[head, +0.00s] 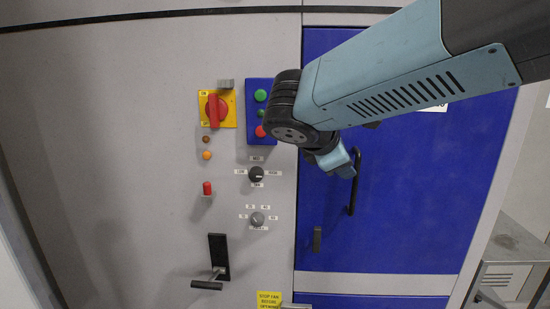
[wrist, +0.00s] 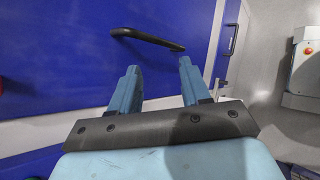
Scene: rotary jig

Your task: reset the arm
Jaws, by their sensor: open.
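My gripper (head: 345,165) shows at the end of my blue-grey arm, in front of the blue door in the head view. In the wrist view my gripper (wrist: 158,85) has its two blue fingers apart with nothing between them. The black door handle (wrist: 147,39) lies beyond the fingertips in the wrist view. The same handle (head: 355,182) shows just right of and below my gripper in the head view. I cannot tell how far the fingers are from the handle. My arm covers the upper part of the door.
The grey panel left of the door carries a red rotary switch on a yellow plate (head: 226,119), a blue button box (head: 251,138), two knobs, a red toggle (head: 207,188) and a black lever (head: 207,285). A grey cabinet (head: 505,258) stands at the right.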

